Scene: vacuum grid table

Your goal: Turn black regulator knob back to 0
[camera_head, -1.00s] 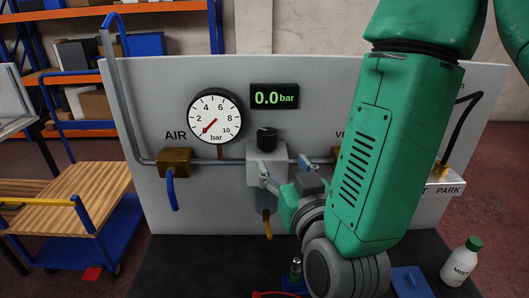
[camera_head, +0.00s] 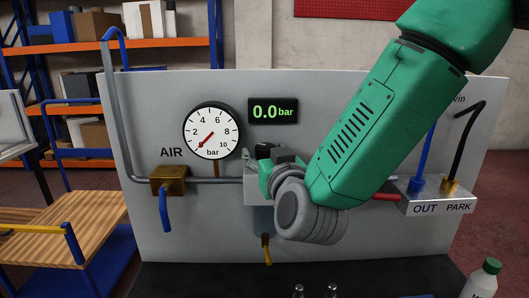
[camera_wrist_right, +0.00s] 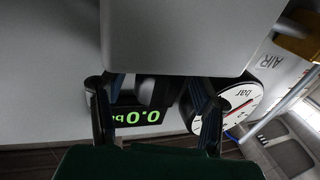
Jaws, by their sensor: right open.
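The grey regulator block (camera_head: 252,192) is on the panel's pipe, partly hidden by my right gripper (camera_head: 264,155). My right gripper is open at the top of the block, where it hides the black knob in the head view. In the right wrist view, a dark knob-like shape (camera_wrist_right: 153,92) lies between the two spread fingers, below the regulator block (camera_wrist_right: 180,38). I cannot tell whether the fingers touch it. The digital display (camera_head: 273,111) reads 0.0 bar. The round gauge (camera_head: 212,131) has its red needle at lower left, near zero. My left gripper is not in view.
A brass AIR valve (camera_head: 169,180) with a blue lever is left of the regulator. A red lever (camera_head: 385,197) and the OUT/PARK block (camera_head: 435,205) with blue and black hoses are at right. A green-capped bottle (camera_head: 484,281) stands at lower right.

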